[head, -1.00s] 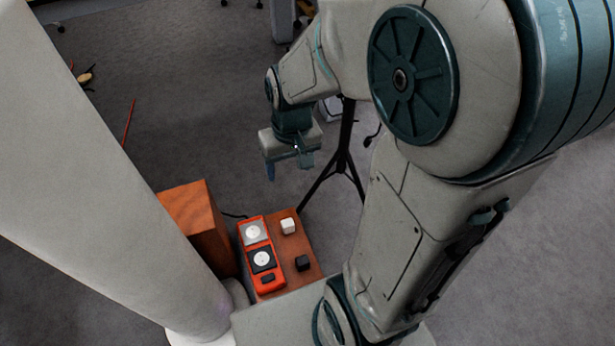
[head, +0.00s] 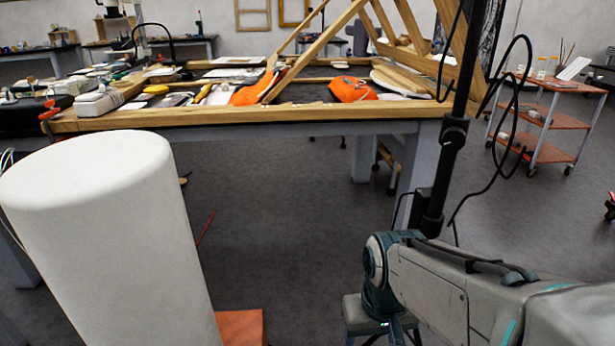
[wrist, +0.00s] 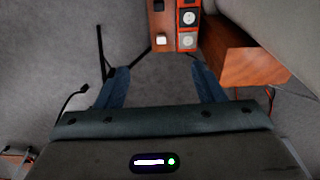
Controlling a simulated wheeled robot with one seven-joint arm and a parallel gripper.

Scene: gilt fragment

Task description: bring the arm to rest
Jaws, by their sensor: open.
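My arm (head: 440,283) reaches in from the lower right of the head view and bends down at the wrist. My gripper (wrist: 162,82) shows in the wrist view with its two blue fingers spread wide apart. Nothing is between the fingers but grey floor.
A black stand pole (head: 447,165) with cables rises close to my arm. A wooden-framed workbench (head: 300,115) stands ahead, a red trolley (head: 550,120) at right.

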